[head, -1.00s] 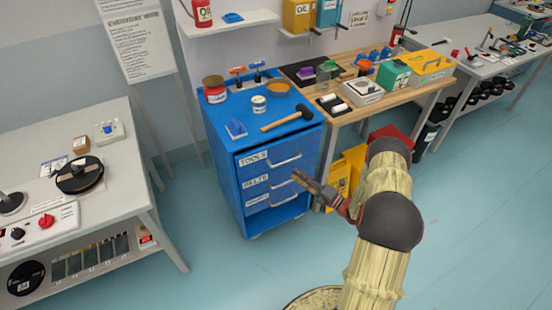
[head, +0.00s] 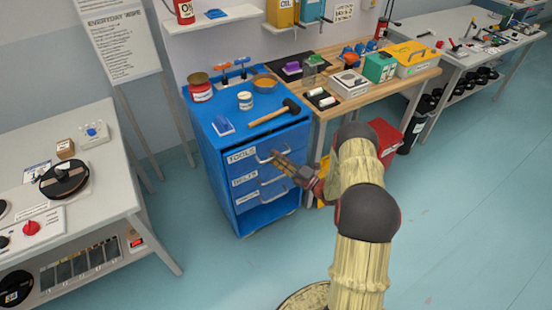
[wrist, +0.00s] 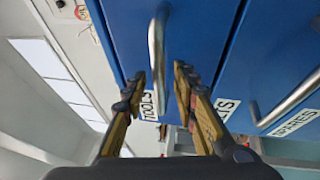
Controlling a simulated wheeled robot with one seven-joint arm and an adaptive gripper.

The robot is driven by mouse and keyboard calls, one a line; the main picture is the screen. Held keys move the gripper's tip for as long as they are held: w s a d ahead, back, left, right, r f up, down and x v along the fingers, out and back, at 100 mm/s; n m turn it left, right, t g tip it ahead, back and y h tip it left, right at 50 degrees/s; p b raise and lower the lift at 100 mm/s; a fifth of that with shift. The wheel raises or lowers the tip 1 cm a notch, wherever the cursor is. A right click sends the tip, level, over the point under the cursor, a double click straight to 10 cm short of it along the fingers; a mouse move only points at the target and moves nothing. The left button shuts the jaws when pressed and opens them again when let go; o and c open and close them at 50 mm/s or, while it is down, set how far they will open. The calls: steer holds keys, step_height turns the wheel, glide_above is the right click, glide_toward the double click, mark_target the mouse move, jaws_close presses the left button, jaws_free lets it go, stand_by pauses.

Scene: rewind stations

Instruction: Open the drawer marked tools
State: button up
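The blue drawer cabinet (head: 216,170) has a top drawer with a white TOOLS label (head: 241,155) and a silver bar handle (head: 265,159). My gripper (head: 273,155) is in front of this top handle. In the wrist view the tools handle (wrist: 157,55) stands just beyond and between my open fingertips (wrist: 160,82). The TOOLS label (wrist: 149,106) shows between the fingers. I cannot tell whether a finger touches the handle. My gripper holds nothing.
Below are the drawers marked BELTS (head: 244,179) and SPARES (head: 247,196). A wooden workbench (head: 330,110) adjoins at right, a grey table (head: 110,190) stands at left. The floor between is clear.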

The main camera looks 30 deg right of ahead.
steer(key=c, duration=0.3)
steer(key=c, duration=0.4)
jaws_close()
stand_by(0.3)
